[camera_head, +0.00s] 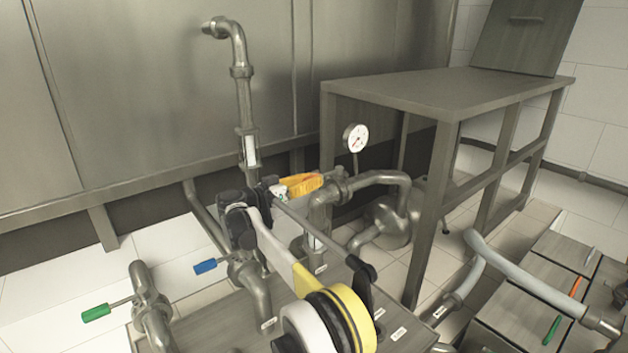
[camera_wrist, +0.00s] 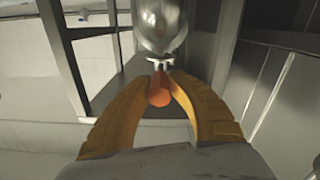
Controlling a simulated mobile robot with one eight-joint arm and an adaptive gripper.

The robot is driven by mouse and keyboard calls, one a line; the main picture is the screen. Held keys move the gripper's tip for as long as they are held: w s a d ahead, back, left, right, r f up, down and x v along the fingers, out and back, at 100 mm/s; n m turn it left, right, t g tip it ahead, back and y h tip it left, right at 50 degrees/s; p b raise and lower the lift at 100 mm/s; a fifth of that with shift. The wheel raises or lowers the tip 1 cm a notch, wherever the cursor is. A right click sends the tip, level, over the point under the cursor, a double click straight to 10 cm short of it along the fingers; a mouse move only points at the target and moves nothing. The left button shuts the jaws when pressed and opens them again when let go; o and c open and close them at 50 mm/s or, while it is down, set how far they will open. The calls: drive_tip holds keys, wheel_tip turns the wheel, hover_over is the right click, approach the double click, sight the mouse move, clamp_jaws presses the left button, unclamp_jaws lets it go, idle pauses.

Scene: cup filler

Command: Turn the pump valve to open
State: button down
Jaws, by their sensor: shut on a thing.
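My gripper (camera_head: 316,180) is at the upright pipe in the middle of the head view, beside the pump pipework. In the wrist view my yellow fingers (camera_wrist: 165,86) close around an orange-red valve handle (camera_wrist: 159,99). The handle's rounded end shows between the fingers. It joins a grey metal pipe fitting (camera_wrist: 160,25) just beyond the fingertips. In the head view the handle is hidden by my fingers, and the valve pipe (camera_head: 320,212) stands below them. I cannot tell the valve's exact angle.
A pressure gauge (camera_head: 356,138) stands just behind my gripper. A metal table (camera_head: 440,92) is at the right. Other valves have a blue handle (camera_head: 206,266) and a green handle (camera_head: 96,313) at the left. A curved grey pipe (camera_head: 515,272) and low boxes are at the lower right.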

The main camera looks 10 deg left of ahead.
drive_tip(key=shift+w+r, duration=0.1)
drive_tip(key=c, duration=1.2)
unclamp_jaws()
drive_tip(key=shift+c, duration=0.2)
drive_tip(key=shift+w, duration=0.15)
drive_tip(key=v, duration=1.2)
